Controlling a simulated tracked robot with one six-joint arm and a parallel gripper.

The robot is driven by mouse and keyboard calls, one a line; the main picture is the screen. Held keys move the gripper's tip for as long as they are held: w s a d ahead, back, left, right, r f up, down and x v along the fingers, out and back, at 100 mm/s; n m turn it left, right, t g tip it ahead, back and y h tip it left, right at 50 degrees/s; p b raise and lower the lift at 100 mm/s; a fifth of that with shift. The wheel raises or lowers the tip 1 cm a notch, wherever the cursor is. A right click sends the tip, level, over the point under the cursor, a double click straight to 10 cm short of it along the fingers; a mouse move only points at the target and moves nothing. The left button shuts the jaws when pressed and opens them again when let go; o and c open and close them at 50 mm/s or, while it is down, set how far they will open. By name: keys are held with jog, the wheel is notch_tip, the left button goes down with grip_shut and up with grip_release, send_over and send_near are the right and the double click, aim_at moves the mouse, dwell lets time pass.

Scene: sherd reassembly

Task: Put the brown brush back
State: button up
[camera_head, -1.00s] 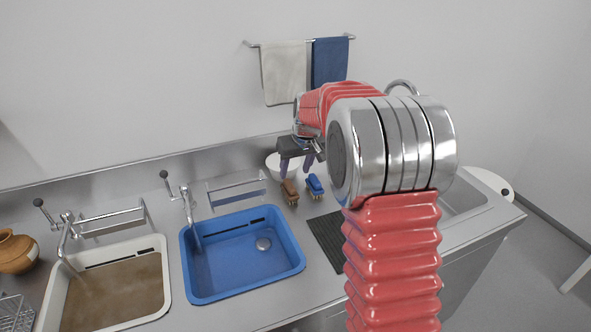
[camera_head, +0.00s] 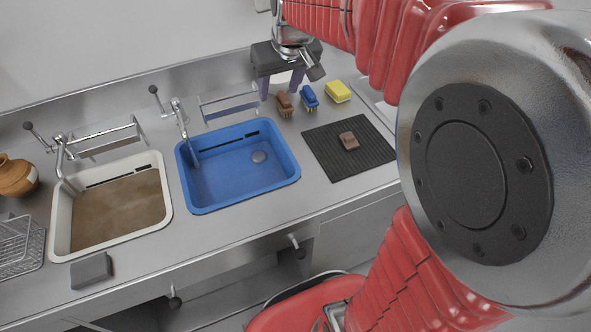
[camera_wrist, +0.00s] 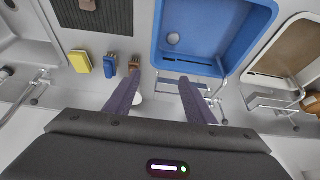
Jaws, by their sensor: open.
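The brown brush (camera_head: 284,104) stands on the steel counter behind the mat, bristles down, just left of the blue brush (camera_head: 310,97). In the wrist view the brown brush (camera_wrist: 134,63) is partly hidden behind the tip of my left-hand finger; I cannot tell whether they touch. My gripper (camera_head: 281,84) is open and points down near the back of the counter, its purple fingers apart. In the wrist view my gripper (camera_wrist: 160,76) has nothing between its fingers.
A yellow sponge (camera_head: 338,91) lies right of the brushes. A small brown block (camera_head: 348,141) lies on the black ribbed mat (camera_head: 325,165). The blue basin (camera_head: 215,208) is left of the mat, the white basin (camera_head: 60,235) farther left. A grey block (camera_head: 92,271) lies at the front edge.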

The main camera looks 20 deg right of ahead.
jog(key=s+a+f, duration=0.1)
jog(key=s+a, duration=0.2)
jog(key=s, duration=0.8)
jog(key=s+a, duration=0.3)
jog(key=s, duration=0.9)
jog(key=shift+f+t, duration=0.3)
jog(key=shift+f, duration=0.05)
jog(key=shift+c, duration=0.5)
